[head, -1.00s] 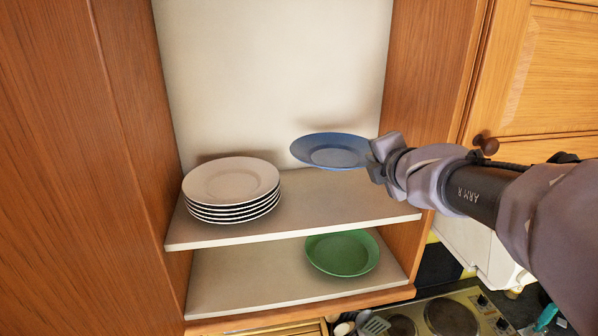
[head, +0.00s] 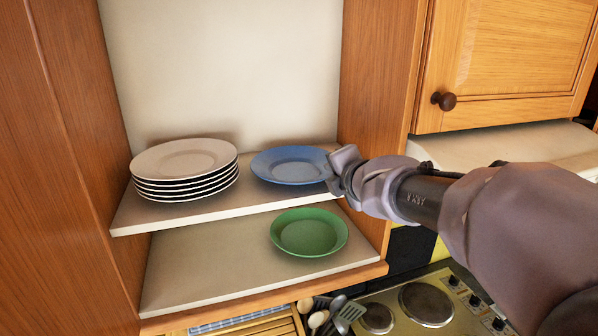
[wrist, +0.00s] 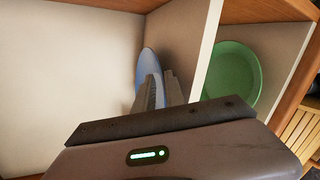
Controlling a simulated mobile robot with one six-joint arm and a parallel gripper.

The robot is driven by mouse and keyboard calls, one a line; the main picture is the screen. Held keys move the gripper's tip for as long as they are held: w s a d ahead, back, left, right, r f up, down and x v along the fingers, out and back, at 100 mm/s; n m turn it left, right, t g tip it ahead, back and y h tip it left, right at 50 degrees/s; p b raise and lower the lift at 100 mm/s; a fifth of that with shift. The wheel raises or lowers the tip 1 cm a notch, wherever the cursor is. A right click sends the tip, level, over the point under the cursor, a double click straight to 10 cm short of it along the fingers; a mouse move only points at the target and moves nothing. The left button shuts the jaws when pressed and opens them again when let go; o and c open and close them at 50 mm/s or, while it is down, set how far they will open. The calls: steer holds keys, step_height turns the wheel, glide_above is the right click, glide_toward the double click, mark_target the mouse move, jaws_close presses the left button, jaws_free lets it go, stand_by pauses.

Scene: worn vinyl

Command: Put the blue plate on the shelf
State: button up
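The blue plate (head: 290,163) is level over the right part of the upper shelf (head: 255,200), right of the stack of white plates. Whether its underside touches the shelf is hard to tell. My gripper (head: 337,172) is at the plate's right rim and appears shut on it. In the wrist view the blue plate (wrist: 149,63) shows edge-on, with its rim at the fingers of my gripper (wrist: 162,88). The fingers hide part of the rim.
White plates (head: 184,160) are stacked on the left of the upper shelf. A green plate (head: 309,233) lies on the lower shelf (head: 200,275). The cabinet's right wall (head: 380,75) is close to my gripper. A stove (head: 425,305) stands below right.

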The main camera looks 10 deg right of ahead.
steer(key=shift+s+r, duration=0.15)
steer(key=shift+r, duration=0.1)
steer(key=a+p+v, duration=0.1)
steer(key=p+v, duration=0.4)
steer(key=v, duration=0.6)
steer(key=s+a+f+n+g+y, duration=0.25)
steer(key=s+a+n, duration=0.5)
steer(key=n, duration=1.05)
steer(key=s+f+n+g, duration=0.1)
steer(key=s+f+n, duration=0.2)
steer(key=s+n, duration=0.2)
steer(key=s+d+f+n+g+h, duration=0.1)
steer(key=s+f+n, duration=0.3)
steer(key=n, duration=0.8)
steer(key=s+d+f+n+g, duration=0.1)
steer(key=s+f+n+g, duration=0.2)
steer(key=s+n, duration=0.4)
steer(key=shift+f+n+h, duration=0.35)
steer(key=shift+n, duration=0.75)
